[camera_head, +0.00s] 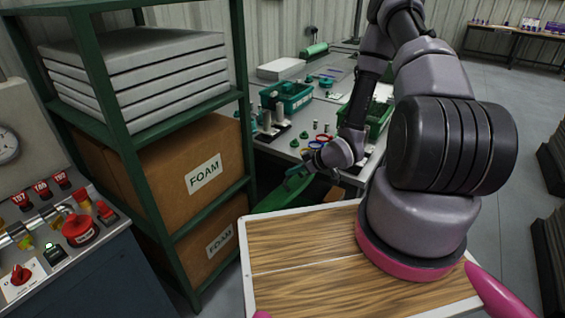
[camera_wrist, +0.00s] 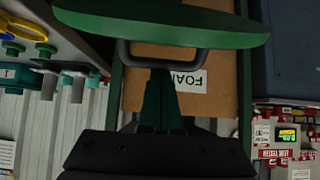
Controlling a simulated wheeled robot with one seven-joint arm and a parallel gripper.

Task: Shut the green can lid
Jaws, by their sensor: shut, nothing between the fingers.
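The green can lid (camera_head: 284,192) is raised and tilted beside the bench's near edge in the head view. In the wrist view the lid (camera_wrist: 165,27) spans the top as a wide green disc edge, with a dark handle (camera_wrist: 203,56) on its face. My gripper (camera_wrist: 163,75) is shut with nothing in it. Its fingertips are at the handle in the picture; I cannot tell whether they touch it. In the head view my gripper (camera_head: 310,166) is close to the lid, partly hidden by my wrist. The can body is mostly hidden and hard to make out.
A green shelf rack (camera_head: 122,130) with foam boxes (camera_head: 190,160) stands left of the lid. A workbench (camera_head: 300,122) with teal bins (camera_head: 287,98) and small parts lies just behind. A control panel (camera_head: 70,235) is at the left. Open floor (camera_head: 490,120) lies to the right.

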